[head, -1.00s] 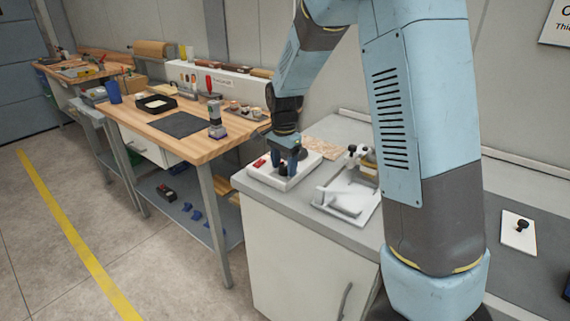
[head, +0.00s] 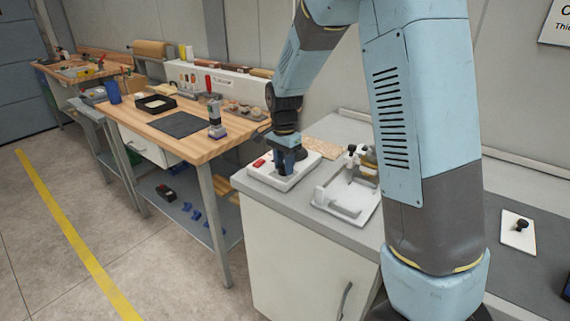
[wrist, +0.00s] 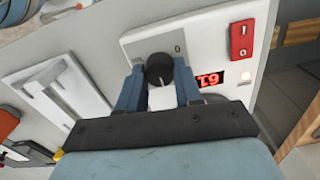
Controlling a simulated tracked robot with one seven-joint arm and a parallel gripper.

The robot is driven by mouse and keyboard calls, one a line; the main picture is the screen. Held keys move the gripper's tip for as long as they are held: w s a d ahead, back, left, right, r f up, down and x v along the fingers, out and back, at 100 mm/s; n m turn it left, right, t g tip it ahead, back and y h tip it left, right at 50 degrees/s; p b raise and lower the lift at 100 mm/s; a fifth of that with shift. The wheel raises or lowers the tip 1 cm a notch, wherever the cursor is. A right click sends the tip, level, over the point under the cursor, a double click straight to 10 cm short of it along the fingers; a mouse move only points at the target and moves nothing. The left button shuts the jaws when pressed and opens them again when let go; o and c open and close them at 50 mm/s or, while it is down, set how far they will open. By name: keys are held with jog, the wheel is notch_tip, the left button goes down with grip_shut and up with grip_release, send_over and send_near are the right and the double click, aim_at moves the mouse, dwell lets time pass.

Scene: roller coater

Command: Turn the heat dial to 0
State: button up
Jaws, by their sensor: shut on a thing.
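The heat dial (wrist: 160,69) is a round black knob on a white control panel (wrist: 140,45), with a pale line on its lower side in the wrist view. My gripper (wrist: 160,75) has its two blue fingers on either side of the dial and is shut on it. A small 0-like mark shows on the panel to the upper right of the dial. A display (wrist: 209,80) beside it glows with red digits. In the head view my gripper (head: 287,167) points down onto the panel (head: 310,165), and its fingers mostly hide the dial.
A red switch (wrist: 241,40) and a small pale round light (wrist: 245,76) sit on the panel near the display. A white tray-like fixture (head: 347,200) stands right of the panel on the grey counter. A wooden workbench (head: 150,122) with tools stands to the left.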

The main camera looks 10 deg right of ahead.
jog(key=n, duration=1.1)
jog(key=shift+n, duration=0.4)
jog(key=n, duration=1.1)
jog(key=shift+n, duration=0.3)
jog(key=o, duration=1)
jog(key=shift+o, duration=0.2)
